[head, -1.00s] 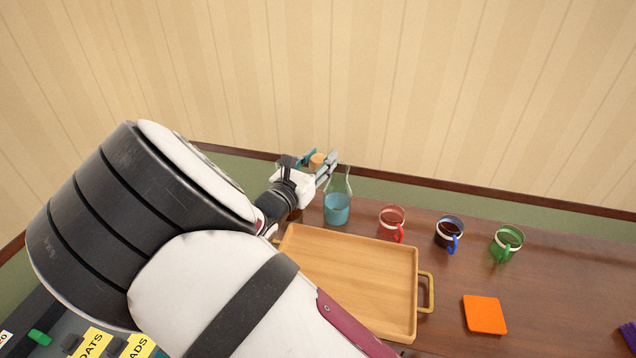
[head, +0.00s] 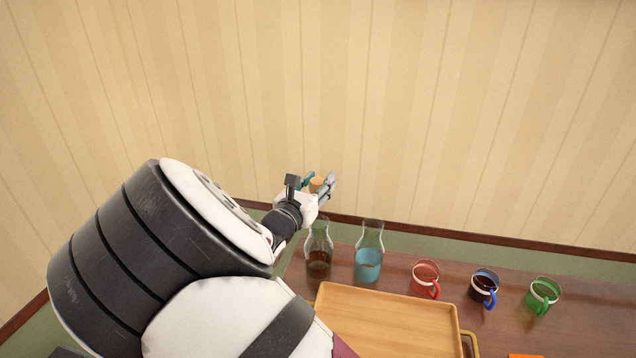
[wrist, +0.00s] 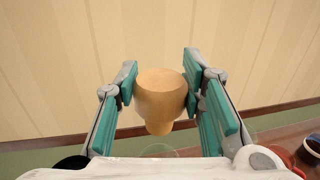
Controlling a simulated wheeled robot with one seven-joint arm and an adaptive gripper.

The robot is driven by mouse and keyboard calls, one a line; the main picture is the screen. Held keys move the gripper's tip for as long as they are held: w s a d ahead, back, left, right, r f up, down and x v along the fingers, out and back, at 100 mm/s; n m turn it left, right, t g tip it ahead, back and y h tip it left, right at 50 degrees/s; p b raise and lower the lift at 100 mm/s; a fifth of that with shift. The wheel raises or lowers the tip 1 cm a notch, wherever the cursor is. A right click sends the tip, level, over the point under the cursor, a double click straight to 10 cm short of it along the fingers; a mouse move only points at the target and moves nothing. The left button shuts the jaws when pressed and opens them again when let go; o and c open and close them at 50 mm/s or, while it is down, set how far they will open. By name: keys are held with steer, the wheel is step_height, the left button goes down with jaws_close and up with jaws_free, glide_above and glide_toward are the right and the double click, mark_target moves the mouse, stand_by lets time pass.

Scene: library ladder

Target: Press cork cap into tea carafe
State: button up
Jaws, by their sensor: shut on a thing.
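The tan cork cap (head: 316,184) is held between the fingers of my gripper (head: 319,186), above the table. In the wrist view the cork (wrist: 158,103) sits between the teal finger pads of my gripper (wrist: 158,80), with its narrower end downward. A clear carafe with brown liquid, the tea carafe (head: 318,262), stands on the table below the gripper. Its mouth looks open, and the cork is above and apart from it. In the wrist view a faint glass rim shows below the cork.
A carafe with blue liquid (head: 368,264) stands close to the right of the tea carafe. Red (head: 425,278), blue (head: 484,288) and green (head: 543,295) mugs stand further right. A wooden tray (head: 385,325) lies in front. The wall (head: 450,120) is behind the table.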

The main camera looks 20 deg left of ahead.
steer(key=shift+f+b, duration=1)
steer(key=shift+f, duration=1.95)
steer(key=shift+f+b, duration=0.45)
steer(key=shift+f, duration=1.35)
steer(key=o, duration=1)
steer(key=shift+o, duration=0.2)
steer(key=shift+s, duration=0.15)
steer(key=s+a, duration=0.1)
steer(key=s, duration=1)
steer(key=shift+s+a, duration=0.3)
steer(key=shift+a, duration=0.05)
